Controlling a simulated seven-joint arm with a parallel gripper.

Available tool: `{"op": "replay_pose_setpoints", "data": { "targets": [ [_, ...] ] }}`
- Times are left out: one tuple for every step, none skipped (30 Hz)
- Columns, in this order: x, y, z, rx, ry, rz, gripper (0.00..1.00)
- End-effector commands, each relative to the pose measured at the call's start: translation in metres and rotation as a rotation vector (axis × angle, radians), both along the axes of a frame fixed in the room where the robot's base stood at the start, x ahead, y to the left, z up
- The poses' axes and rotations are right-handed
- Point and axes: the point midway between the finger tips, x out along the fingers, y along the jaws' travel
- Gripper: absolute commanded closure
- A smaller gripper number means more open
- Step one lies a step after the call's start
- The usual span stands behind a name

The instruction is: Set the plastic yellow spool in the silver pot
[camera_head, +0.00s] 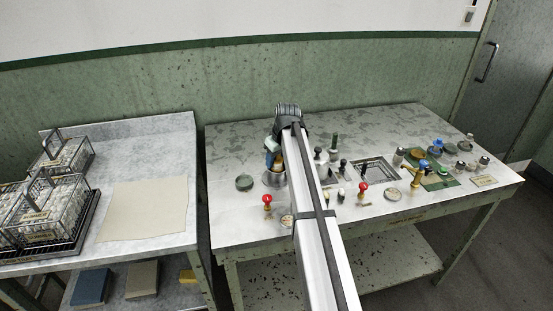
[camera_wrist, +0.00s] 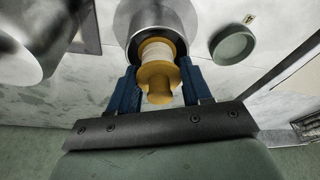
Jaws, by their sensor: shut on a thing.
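My gripper (camera_wrist: 158,88) has its blue fingers shut on the yellow spool (camera_wrist: 158,74), which carries pale thread around its middle. In the wrist view the spool is in front of the mouth of the silver pot (camera_wrist: 160,20), overlapping its opening. I cannot tell how deep the spool sits in the pot. In the head view the silver pot (camera_head: 274,180) stands on the right table, left of my arm. My gripper's blue fingers (camera_head: 272,159) are right above the pot there, and a bit of the spool (camera_head: 279,161) shows beside them.
A green round dish (camera_head: 244,182) sits left of the pot. A red-knobbed piece (camera_head: 267,201) stands in front. Several small bottles and stoppers and a sunken metal basin (camera_head: 374,170) lie to the right. Wire baskets (camera_head: 40,204) and a beige sheet (camera_head: 146,209) are on the left table.

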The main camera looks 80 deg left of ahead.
Motion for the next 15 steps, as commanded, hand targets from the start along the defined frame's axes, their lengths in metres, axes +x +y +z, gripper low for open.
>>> {"op": "replay_pose_setpoints", "data": {
  "targets": [
    [0.0,0.0,0.0,0.0,0.0,0.0,0.81],
    [0.0,0.0,0.0,0.0,0.0,0.0,0.81],
    [0.0,0.0,-0.001,0.0,0.0,0.0,0.81],
    [0.0,0.0,-0.001,0.0,0.0,0.0,0.81],
    [0.0,0.0,-0.002,0.0,0.0,0.0,0.81],
    [0.0,0.0,-0.002,0.0,0.0,0.0,0.81],
    [0.0,0.0,-0.003,0.0,0.0,0.0,0.81],
    [0.0,0.0,-0.004,0.0,0.0,0.0,0.81],
    [0.0,0.0,-0.005,-0.001,0.0,0.0,0.81],
    [0.0,0.0,-0.006,-0.001,0.0,0.0,0.81],
    [0.0,0.0,-0.007,-0.001,0.001,0.0,0.81],
    [0.0,0.0,-0.008,-0.002,0.0,0.0,0.81],
    [0.0,0.0,-0.009,-0.002,0.0,0.0,0.81],
    [0.0,-0.001,-0.01,-0.003,0.0,0.0,0.81],
    [0.0,-0.001,-0.011,-0.003,0.0,0.0,0.81]
  ]
}}
